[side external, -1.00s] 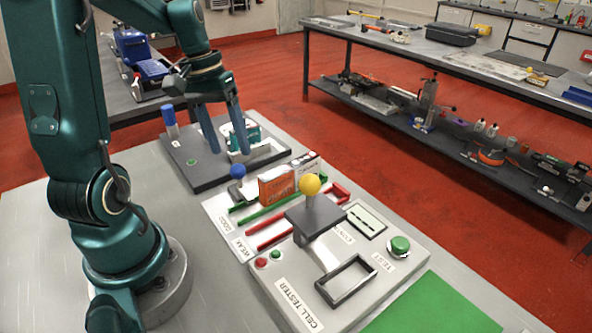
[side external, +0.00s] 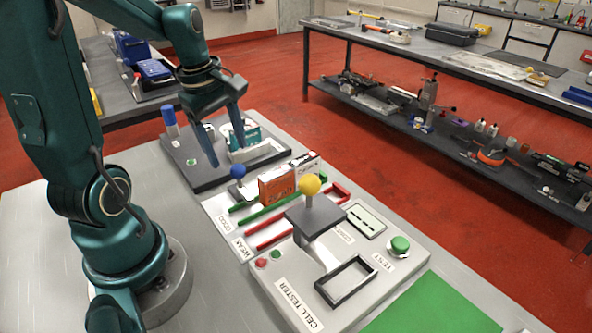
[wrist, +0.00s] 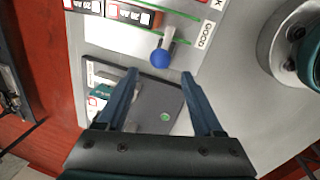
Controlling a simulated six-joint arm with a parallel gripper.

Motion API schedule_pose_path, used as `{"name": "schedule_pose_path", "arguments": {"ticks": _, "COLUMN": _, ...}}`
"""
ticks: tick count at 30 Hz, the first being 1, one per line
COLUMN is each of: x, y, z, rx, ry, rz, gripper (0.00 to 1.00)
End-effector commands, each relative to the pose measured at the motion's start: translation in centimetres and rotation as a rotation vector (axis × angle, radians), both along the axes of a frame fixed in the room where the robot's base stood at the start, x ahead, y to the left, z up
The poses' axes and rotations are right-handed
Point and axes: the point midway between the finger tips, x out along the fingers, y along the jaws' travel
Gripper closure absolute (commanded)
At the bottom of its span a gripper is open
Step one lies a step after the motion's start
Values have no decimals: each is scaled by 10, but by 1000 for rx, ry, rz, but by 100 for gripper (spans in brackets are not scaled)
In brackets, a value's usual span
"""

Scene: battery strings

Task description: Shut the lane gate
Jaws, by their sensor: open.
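The blue ball knob (side external: 237,171) stands on a short post at the left end of the sorting lanes, near the GOOD label. It looks like the handle of the lane gate; how far the gate is swung is hard to tell. In the wrist view the blue knob (wrist: 160,58) tops a grey stem, just beyond the fingertips and between their lines. My gripper (side external: 228,151) is open and empty, with its fingers pointing down above the near side of the dark tray. It also shows in the wrist view (wrist: 160,75), apart from the knob.
A yellow-knobbed lever (side external: 312,185) rises from the cell tester (side external: 290,290). The dark tray (side external: 205,183) carries a blue cylinder (side external: 170,121) and a teal box (side external: 252,137).

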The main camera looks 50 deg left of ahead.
Motion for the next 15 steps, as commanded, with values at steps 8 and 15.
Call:
{"name": "schedule_pose_path", "arguments": {"ticks": 8, "x": 1, "y": -9, "z": -5, "rx": 17, "ry": -21, "rz": 23, "gripper": 31}}
{"name": "schedule_pose_path", "arguments": {"ticks": 15, "x": 6, "y": -8, "z": -32, "rx": 16, "ry": -18, "rz": 21, "gripper": 31}}
